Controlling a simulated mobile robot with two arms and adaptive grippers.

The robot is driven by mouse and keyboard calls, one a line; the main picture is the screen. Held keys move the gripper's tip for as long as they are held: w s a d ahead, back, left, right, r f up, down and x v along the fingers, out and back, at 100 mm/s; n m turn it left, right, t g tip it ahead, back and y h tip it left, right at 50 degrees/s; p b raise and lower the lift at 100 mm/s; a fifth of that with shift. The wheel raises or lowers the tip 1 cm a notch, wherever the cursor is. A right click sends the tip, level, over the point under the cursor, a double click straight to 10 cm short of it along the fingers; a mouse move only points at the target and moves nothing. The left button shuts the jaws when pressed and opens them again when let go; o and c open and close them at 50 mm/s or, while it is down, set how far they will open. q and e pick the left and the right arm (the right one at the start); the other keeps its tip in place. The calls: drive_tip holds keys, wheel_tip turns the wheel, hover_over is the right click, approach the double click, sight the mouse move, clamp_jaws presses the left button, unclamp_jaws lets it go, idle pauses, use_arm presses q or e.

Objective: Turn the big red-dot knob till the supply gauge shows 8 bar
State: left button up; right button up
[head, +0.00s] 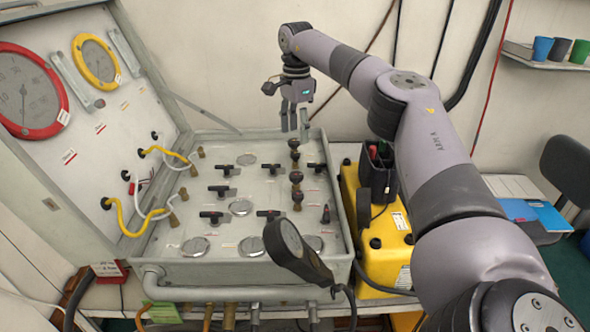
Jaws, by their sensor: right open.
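The air panel (215,265) is an open grey case with a flat bed of valves and knobs. Several round black knobs (296,178) stand in a column right of the middle; I cannot make out a red dot on any. A large red-rimmed gauge (62,98) and a smaller yellow-rimmed gauge (77,62) sit in the raised lid at left; I cannot tell which is the supply gauge, and the readings are too small to read. My right gripper (294,128) points down, open and empty, near the back edge of the bed, behind the knobs. My left gripper is out of view.
Several black T-handle valves (219,189) stand on the bed. Yellow hoses (121,217) loop from lid to bed. A yellow case (378,240) stands close on the right, beneath my right arm.

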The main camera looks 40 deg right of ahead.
drive_tip(key=p, duration=0.2)
hover_over(296, 174)
wheel_tip(296, 174, down, 9)
drive_tip(key=shift+f, duration=0.2)
wheel_tip(296, 174, down, 4)
drive_tip(key=shift+a+r+p, duration=0.1)
drive_tip(key=shift+r+p, duration=0.15)
drive_tip(key=shift+p, duration=0.25)
drive_tip(key=shift+f, duration=0.5)
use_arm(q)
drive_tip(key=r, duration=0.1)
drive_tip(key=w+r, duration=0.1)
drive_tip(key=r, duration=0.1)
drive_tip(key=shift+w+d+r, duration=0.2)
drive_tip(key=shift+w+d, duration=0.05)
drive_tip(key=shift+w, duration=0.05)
use_arm(e)
drive_tip(key=c, duration=1.2)
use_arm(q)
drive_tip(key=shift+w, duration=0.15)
use_arm(e)
drive_tip(key=shift+o, duration=0.2)
